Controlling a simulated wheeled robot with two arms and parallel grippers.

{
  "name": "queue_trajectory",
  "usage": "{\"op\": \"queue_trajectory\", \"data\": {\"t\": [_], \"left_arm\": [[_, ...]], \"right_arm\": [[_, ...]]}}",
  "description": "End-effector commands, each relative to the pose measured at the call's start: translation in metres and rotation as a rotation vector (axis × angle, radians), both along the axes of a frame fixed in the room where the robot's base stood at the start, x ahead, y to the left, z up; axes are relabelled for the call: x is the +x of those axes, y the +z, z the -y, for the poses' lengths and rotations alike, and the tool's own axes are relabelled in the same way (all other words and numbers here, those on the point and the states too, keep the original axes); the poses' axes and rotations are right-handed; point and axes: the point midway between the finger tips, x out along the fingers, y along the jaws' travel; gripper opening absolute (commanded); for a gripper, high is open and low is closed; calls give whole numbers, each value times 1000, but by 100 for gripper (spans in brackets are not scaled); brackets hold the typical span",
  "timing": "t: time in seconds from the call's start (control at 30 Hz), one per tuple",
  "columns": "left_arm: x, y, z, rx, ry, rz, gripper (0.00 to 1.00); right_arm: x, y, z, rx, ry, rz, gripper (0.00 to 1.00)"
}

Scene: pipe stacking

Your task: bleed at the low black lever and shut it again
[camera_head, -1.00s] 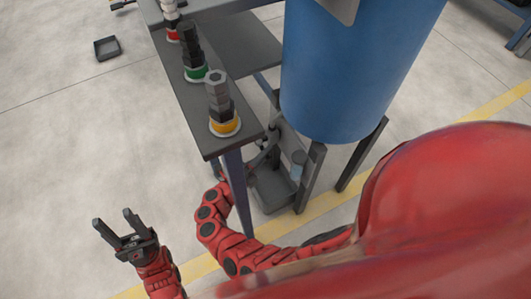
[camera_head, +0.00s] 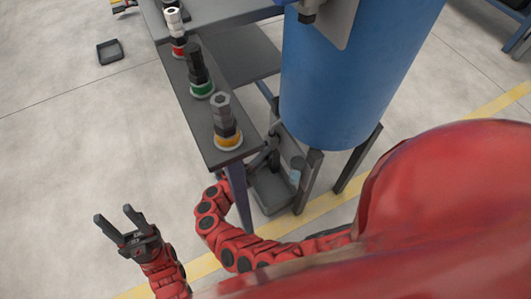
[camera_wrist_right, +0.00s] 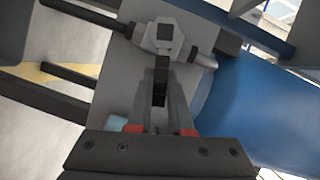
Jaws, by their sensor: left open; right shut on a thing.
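The low black lever (camera_wrist_right: 161,72) hangs from a grey valve body (camera_wrist_right: 165,36) in the right wrist view. My right gripper (camera_wrist_right: 160,104) is shut on the lever's lower end; its fingers hide that end. In the head view my right arm reaches in beneath the near end of the bench, and the gripper and lever are largely hidden there. A grey tray (camera_head: 274,206) stands on the floor below the blue tank (camera_head: 345,75). My left gripper (camera_head: 124,228) is open and empty above the floor at lower left.
The bench (camera_head: 219,157) carries fittings with yellow (camera_head: 229,141), green (camera_head: 203,90) and red (camera_head: 178,50) rings. Tank legs (camera_head: 308,180) stand beside the tray. A small black tray (camera_head: 109,51) lies on the floor at upper left. The left floor is mostly clear.

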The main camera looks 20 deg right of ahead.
Motion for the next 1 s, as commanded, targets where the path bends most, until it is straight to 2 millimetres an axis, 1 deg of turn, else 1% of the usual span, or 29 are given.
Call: {"op": "queue_trajectory", "data": {"t": [0.03, 0.1, 0.4, 0.7, 1.0], "left_arm": [[0, 12, 0, 0, 0, 0, 50], [0, 18, 0, 0, 0, -1, 50], [0, 36, 0, 1, 1, 0, 50], [0, 41, 0, 1, 1, 0, 50], [0, 41, 0, 1, 1, 0, 50]], "right_arm": [[1, 8, 0, 2, -1, -37, 0], [2, 10, 0, 1, -1, -87, 0], [7, 17, 0, -8, -2, -265, 0], [8, 18, 0, -13, -1, -344, 0], [8, 17, 0, -12, -1, -349, 0]]}}
